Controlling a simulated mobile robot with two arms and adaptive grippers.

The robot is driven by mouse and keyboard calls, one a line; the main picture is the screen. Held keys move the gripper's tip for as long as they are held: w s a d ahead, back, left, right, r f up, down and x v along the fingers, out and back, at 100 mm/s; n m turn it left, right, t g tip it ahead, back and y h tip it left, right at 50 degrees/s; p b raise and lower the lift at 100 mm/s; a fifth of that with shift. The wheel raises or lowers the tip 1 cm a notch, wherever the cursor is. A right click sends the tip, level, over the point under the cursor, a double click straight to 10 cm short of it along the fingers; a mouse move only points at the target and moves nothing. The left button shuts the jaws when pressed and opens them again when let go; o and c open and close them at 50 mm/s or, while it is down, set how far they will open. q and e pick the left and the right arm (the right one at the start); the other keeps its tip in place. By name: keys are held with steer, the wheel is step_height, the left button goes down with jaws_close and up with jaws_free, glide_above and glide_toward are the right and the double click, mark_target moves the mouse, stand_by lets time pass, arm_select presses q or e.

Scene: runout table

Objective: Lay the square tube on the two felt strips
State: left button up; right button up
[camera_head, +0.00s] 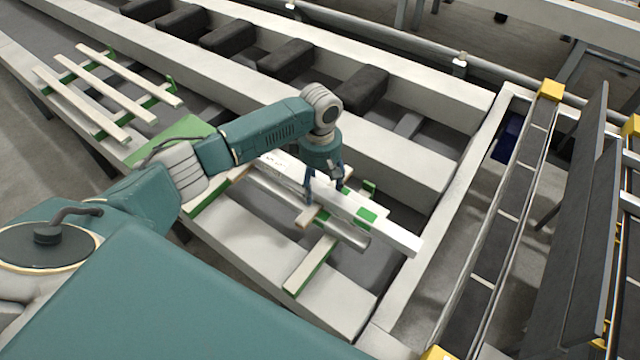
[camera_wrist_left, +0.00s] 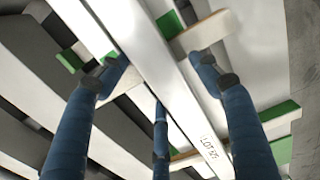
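The square tube (camera_head: 395,232) is long and white, running diagonally in the head view with its near-right end free. It also crosses the left wrist view (camera_wrist_left: 150,60), with printed lettering towards its lower end. My left gripper (camera_head: 324,192) is over the tube, its fingers on either side. In the left wrist view its fingers (camera_wrist_left: 160,65) are spread, with a visible gap on the tube's right side. Pale crosswise pieces with green edges (camera_head: 311,265) lie below the tube; which surfaces are the felt strips I cannot tell. My right gripper is out of view.
A grey metal bar (camera_head: 345,235) lies beside the tube, lower in the head view. Several pale slats (camera_head: 120,90) rest on green-edged supports at upper left. Dark blocks (camera_head: 287,56) line the back. A roller-like track (camera_head: 505,220) stands at right.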

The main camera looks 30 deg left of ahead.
mark_target(320, 184)
arm_select(q)
steer(key=shift+r, duration=0.2)
step_height(320, 184, up, 12)
steer(key=b, duration=0.2)
